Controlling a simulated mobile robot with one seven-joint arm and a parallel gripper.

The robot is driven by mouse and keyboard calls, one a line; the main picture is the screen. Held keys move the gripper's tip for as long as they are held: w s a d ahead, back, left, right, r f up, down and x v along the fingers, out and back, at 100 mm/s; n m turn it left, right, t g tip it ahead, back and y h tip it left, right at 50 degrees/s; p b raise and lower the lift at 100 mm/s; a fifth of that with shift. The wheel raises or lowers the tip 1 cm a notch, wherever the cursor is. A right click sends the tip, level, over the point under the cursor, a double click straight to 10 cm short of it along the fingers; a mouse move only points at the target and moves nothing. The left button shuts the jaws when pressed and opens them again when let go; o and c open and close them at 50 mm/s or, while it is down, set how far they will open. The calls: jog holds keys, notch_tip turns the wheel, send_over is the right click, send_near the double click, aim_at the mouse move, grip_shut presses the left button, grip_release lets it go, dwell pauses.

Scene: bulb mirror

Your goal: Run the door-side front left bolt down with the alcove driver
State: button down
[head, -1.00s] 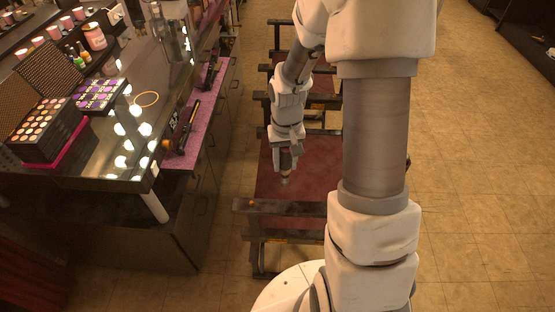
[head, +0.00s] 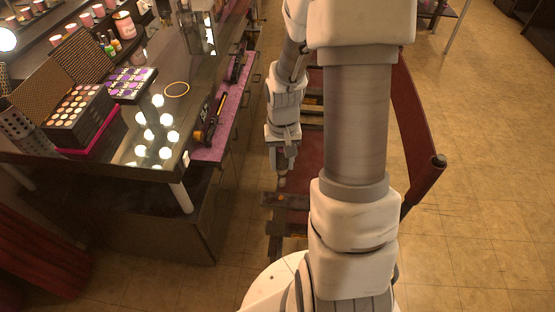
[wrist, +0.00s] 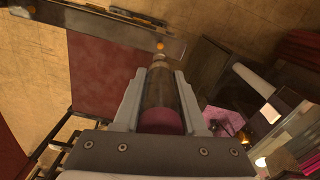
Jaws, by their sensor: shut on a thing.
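My gripper (head: 283,163) points down beside the counter, over a dark red chair (head: 312,150). In the wrist view the fingers (wrist: 158,85) are shut on a dark cylindrical tool (wrist: 160,95) with a pink rear end and a narrower pale front; I take it for the driver. Its front points toward an orange bolt-like dot (wrist: 159,46) on the chair's dark bar (wrist: 110,30). The tip looks close to the dot, but I cannot tell whether they touch. The bar also shows in the head view (head: 285,200), just below the gripper.
A red chair panel (head: 415,130) stands right of my arm. Tiled floor at right is mostly open.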

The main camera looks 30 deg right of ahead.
aim_at(282, 176)
dwell(0.5)
notch_tip(282, 176, down, 6)
jog(key=b, duration=0.5)
jog(key=shift+f+b, duration=0.2)
jog(key=shift+b, duration=0.15)
jog(key=shift+r, duration=0.2)
jog(key=shift+f+b, duration=1.3)
dwell(2.4)
jog(key=shift+r+p, duration=0.5)
jog(key=shift+r, duration=0.6)
dwell(1.2)
